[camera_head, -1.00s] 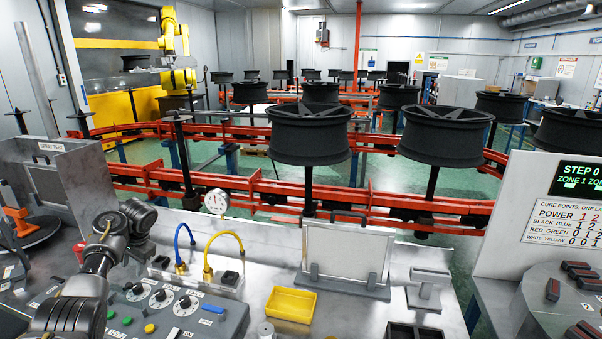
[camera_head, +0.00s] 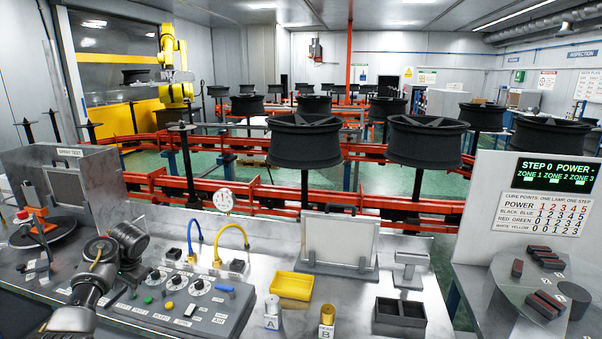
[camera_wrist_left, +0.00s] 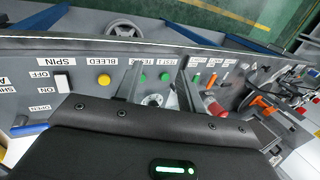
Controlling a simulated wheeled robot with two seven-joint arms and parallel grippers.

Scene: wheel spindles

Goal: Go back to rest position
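My left arm (camera_head: 95,270) comes in at the lower left in the head view, bent over the left side of the bench by the control panel (camera_head: 185,300). Its fingers cannot be made out there. In the left wrist view the left gripper (camera_wrist_left: 160,73) has two dark fingers standing apart with nothing held between them. It faces a grey panel with labelled buttons, including a yellow one (camera_wrist_left: 104,79) and a red one (camera_wrist_left: 213,104). Whether the fingers touch the panel cannot be told. My right gripper is not in view.
The bench holds a yellow tray (camera_head: 291,285), a framed plate (camera_head: 337,241), a dark two-part box (camera_head: 400,312), and cylinders A (camera_head: 272,312) and B (camera_head: 327,322). A round table (camera_head: 520,296) stands right. Behind, black wheels (camera_head: 427,141) sit on spindles along red rails (camera_head: 260,192).

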